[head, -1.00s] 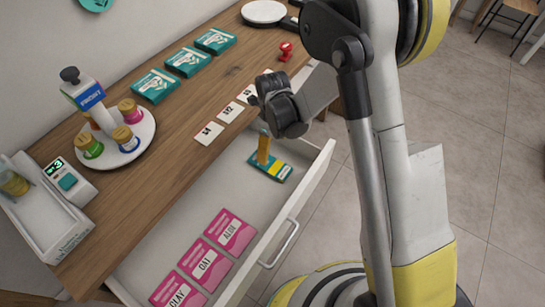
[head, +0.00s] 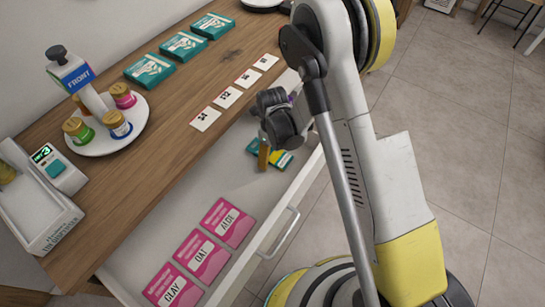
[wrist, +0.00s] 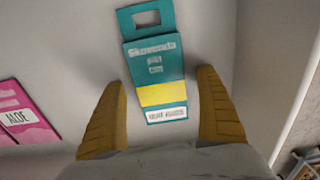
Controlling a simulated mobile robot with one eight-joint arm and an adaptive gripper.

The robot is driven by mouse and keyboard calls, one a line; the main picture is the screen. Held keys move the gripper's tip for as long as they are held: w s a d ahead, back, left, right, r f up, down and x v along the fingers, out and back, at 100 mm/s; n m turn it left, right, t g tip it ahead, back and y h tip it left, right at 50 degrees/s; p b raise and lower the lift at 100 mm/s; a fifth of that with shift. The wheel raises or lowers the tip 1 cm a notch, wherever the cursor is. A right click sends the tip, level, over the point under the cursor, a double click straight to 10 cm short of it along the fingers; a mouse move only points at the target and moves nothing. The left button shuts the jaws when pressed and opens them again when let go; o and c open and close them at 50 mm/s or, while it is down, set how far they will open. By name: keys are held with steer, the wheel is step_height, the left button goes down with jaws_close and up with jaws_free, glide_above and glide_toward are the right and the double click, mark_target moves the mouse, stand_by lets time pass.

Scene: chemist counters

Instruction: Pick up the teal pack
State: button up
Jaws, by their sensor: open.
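A teal pack with a yellow band and a hang-hole tab (wrist: 153,62) lies flat in the open drawer, and it also shows in the head view (head: 282,158), partly hidden by my gripper. My gripper (wrist: 162,78) is open and points down at it. In the wrist view, one finger is on each side of the pack's lower half, with a gap on both sides. In the head view, my gripper (head: 264,154) is over the pack's left end. Whether the fingertips touch the drawer floor cannot be told.
Pink packs (head: 228,222) lie in the drawer's near end. The drawer front (head: 305,180) rises right of the teal pack. On the counter are several teal boxes (head: 183,46), white cards (head: 228,97), a round jar stand (head: 97,143) and a scale (head: 58,170).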

steer(key=shift+r, duration=0.1)
steer(key=c, duration=1.2)
